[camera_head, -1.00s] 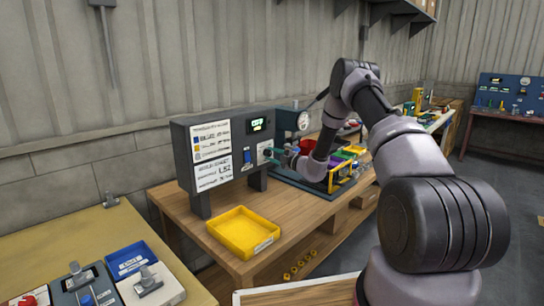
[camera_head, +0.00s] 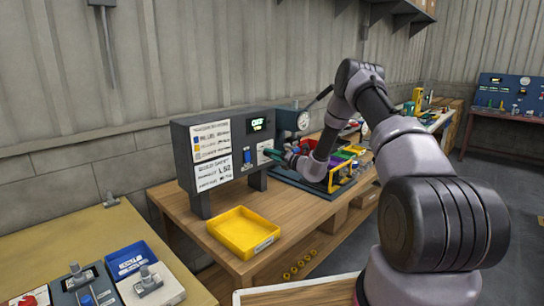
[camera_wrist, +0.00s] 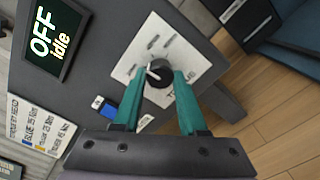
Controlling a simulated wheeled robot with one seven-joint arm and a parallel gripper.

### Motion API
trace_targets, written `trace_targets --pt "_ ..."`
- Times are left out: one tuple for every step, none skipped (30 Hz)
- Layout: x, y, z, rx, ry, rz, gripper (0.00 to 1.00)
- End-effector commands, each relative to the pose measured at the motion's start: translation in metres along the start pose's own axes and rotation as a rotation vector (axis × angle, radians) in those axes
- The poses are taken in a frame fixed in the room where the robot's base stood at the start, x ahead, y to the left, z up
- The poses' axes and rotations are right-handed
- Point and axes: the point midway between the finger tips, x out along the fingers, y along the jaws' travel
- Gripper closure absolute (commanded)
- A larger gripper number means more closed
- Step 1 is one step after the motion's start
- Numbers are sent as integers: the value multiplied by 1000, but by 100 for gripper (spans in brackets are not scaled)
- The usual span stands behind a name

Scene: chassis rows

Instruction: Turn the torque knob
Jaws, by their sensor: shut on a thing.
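The black torque knob (camera_wrist: 158,67) sits on a white marked plate (camera_wrist: 184,56) on the grey tester panel. Its pale pointer mark shows in the wrist view. My gripper (camera_wrist: 157,76) has its two green fingers on either side of the knob and is shut on it. In the head view my gripper (camera_head: 276,157) is at the right part of the tester's front (camera_head: 232,155), and its fingers hide the knob there. The display (camera_wrist: 51,37) reads "OFF" and "idle" in the wrist view.
A blue switch (camera_wrist: 106,108) sits on the panel close to my gripper. A yellow tray (camera_head: 242,232) stands on the wooden bench in front of the tester. A dark tray with coloured bins (camera_head: 343,153) and a gauge stand (camera_head: 300,121) are close on the right.

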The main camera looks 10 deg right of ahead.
Motion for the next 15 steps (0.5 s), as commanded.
trace_targets --pt "0 -1 -1 -43 2 -2 100" --pt "-1 -1 -1 -71 2 -2 100" --pt "-1 -1 -1 -109 2 -2 100" --pt "-1 -1 -1 -138 2 -2 100" --pt "-1 -1 -1 -166 2 -2 100" --pt "-1 -1 -1 -204 2 -1 100" --pt "-1 -1 -1 -232 2 -2 100" --pt "-1 -1 -1 -261 2 -1 100" --pt "-1 -1 -1 -299 2 -1 100" --pt "-1 -1 -1 -327 2 -1 100" --pt "-1 -1 -1 -356 2 -1 100" --pt "-1 -1 -1 -394 2 -1 100" --pt "-1 -1 -1 -422 2 -2 100" --pt "-1 -2 -1 -451 2 -2 100" --pt "-1 -2 -1 -489 3 -2 100"
